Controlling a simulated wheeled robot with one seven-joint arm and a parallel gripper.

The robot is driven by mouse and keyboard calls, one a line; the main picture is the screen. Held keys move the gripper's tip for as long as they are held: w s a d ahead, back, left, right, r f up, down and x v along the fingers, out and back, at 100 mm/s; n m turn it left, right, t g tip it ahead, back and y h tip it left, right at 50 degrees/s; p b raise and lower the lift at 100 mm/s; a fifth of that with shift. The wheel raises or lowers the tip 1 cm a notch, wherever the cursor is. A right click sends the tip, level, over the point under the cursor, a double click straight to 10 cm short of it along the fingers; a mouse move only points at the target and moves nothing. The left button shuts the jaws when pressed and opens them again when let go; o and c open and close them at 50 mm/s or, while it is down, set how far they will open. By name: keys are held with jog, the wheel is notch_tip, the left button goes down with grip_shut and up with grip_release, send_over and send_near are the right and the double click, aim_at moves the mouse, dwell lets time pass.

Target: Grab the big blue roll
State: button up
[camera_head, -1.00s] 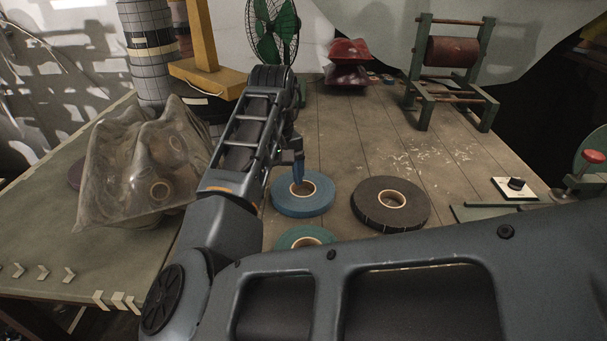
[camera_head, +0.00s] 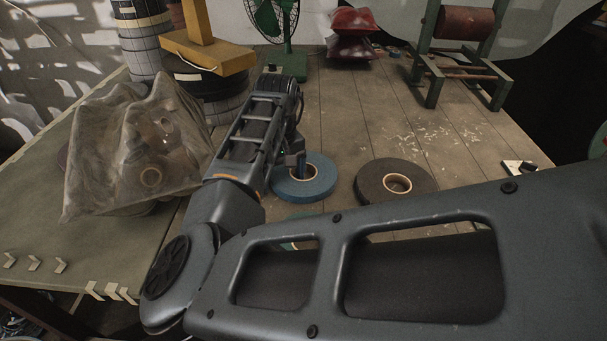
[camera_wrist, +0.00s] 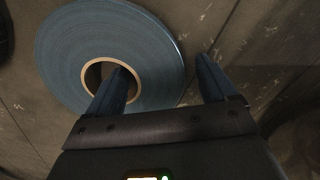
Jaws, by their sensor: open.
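The big blue roll (camera_head: 318,178) lies flat on the table beside a dark roll. In the wrist view the blue roll (camera_wrist: 150,45) fills the upper left, with a tan core ring around a dark hole. My gripper (camera_wrist: 165,70) is open and empty. One finger shows over the core hole and the other over the table just past the roll's outer edge, so the roll's band lies between them in the picture. I cannot tell how far the fingers reach down. In the head view my gripper (camera_head: 297,166) is at the blue roll, partly hidden by my arm.
A dark roll (camera_head: 412,181) lies close on the right. A teal roll (camera_head: 300,245) is mostly hidden behind my arm. A clear plastic bag (camera_head: 110,165) with rolls stands left. A green fan (camera_head: 275,45) and a winding stand (camera_head: 462,60) are at the back.

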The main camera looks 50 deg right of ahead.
jog(key=shift+f, duration=0.1)
jog(key=c, duration=1.4)
jog(key=shift+c, duration=0.2)
